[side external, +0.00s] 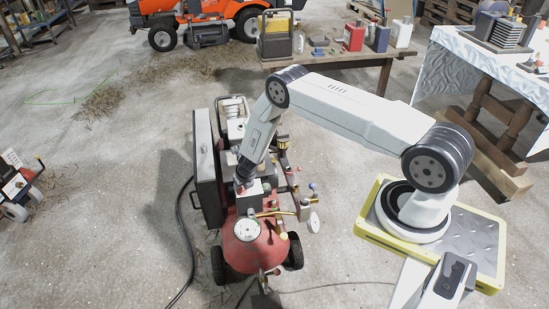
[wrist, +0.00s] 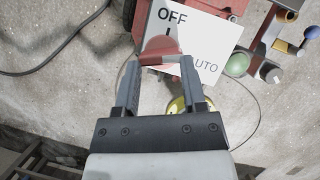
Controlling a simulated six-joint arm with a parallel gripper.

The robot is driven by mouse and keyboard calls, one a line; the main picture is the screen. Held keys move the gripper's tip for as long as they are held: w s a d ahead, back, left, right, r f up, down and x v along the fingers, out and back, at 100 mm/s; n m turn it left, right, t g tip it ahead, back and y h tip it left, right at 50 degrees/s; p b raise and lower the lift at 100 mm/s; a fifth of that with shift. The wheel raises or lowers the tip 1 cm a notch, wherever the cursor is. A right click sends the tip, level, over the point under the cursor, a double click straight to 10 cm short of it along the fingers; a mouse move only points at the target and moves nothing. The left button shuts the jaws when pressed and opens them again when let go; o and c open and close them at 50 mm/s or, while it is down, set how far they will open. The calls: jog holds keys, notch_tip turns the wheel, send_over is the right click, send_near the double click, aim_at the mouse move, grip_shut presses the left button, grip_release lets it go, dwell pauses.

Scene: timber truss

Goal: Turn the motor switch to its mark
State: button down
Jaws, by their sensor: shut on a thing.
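The motor switch is a red knob (wrist: 160,47) on a white plate (wrist: 205,35) lettered OFF and AUTO. A short dark mark shows under OFF; AUTO is at the plate's right. My gripper (wrist: 160,65) has its fingers on either side of the knob's red bar and is shut on it. The fingers hide part of the knob and plate, and I cannot tell exactly where the knob points. In the side external view my gripper (side external: 242,182) reaches down to a grey switch box (side external: 251,197) on the red compressor, and the knob is mostly hidden.
The compressor's red tank (side external: 253,250) stands on wheels on the concrete floor. A gauge, valves and brass fittings (side external: 305,207) sit close to the right of the box. A tall dark panel (side external: 207,168) stands at its left. A black hose (side external: 186,240) lies on the floor.

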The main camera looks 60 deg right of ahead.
jog(key=shift+d+f, duration=0.35)
jog(key=shift+f, duration=0.25)
jog(key=shift+c, duration=1.3)
grip_release()
jog(key=shift+s+r, duration=0.1)
jog(key=shift+r, duration=0.3)
jog(key=shift+r, duration=0.15)
jog(key=shift+o, duration=1.3)
jog(key=shift+r, duration=0.15)
jog(key=shift+a+v, duration=0.1)
jog(key=shift+v, duration=0.95)
jog(key=shift+a+v, duration=0.15)
jog(key=shift+v, duration=0.85)
